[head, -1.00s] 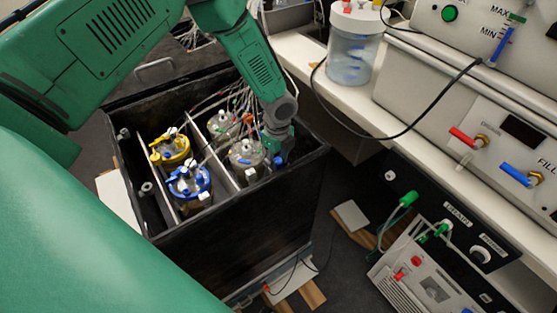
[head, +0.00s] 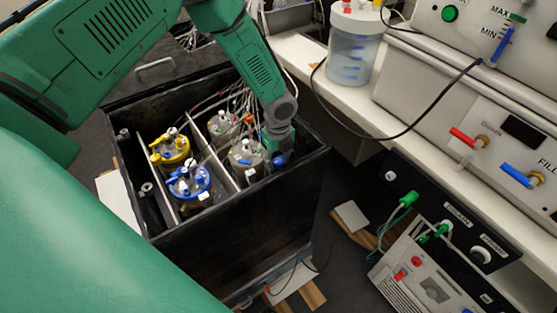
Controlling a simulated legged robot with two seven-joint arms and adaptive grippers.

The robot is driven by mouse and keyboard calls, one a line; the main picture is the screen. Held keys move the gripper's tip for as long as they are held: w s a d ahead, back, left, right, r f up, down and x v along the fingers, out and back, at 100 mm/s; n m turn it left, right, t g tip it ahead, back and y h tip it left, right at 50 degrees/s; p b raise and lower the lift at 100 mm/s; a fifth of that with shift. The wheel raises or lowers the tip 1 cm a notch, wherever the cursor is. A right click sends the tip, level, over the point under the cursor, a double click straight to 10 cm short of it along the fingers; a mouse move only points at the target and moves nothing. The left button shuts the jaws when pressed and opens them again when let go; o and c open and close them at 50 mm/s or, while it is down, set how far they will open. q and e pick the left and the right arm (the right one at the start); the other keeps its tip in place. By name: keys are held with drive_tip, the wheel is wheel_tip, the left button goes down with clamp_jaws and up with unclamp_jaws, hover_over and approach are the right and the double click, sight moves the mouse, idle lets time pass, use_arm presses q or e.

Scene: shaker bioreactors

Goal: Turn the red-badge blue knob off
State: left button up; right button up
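My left gripper (head: 278,144) points down at the right inner corner of a black open box, beside a grey-lidded vessel (head: 246,155). A small blue part (head: 280,161) shows at its tip; I cannot tell whether it is the task's knob, or whether the fingers hold it. The fingers are too small and covered to read. I cannot make out a red badge there. A blue-lidded vessel (head: 190,182) and a yellow-lidded vessel (head: 171,149) stand to the left in the box. My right gripper is not in view.
The black box (head: 240,235) has high walls, a divider and many thin tubes inside. A white bench at the right carries a clear jar (head: 351,45) and machines with a red valve (head: 463,137) and a blue valve (head: 517,174). A black cable hangs in front.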

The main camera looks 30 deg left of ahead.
sight(278, 160)
use_arm(q)
drive_tip(key=shift+o, duration=0.3)
wheel_tip(278, 160, up, 12)
drive_tip(key=shift+f, duration=0.15)
idle(0.4)
idle(0.4)
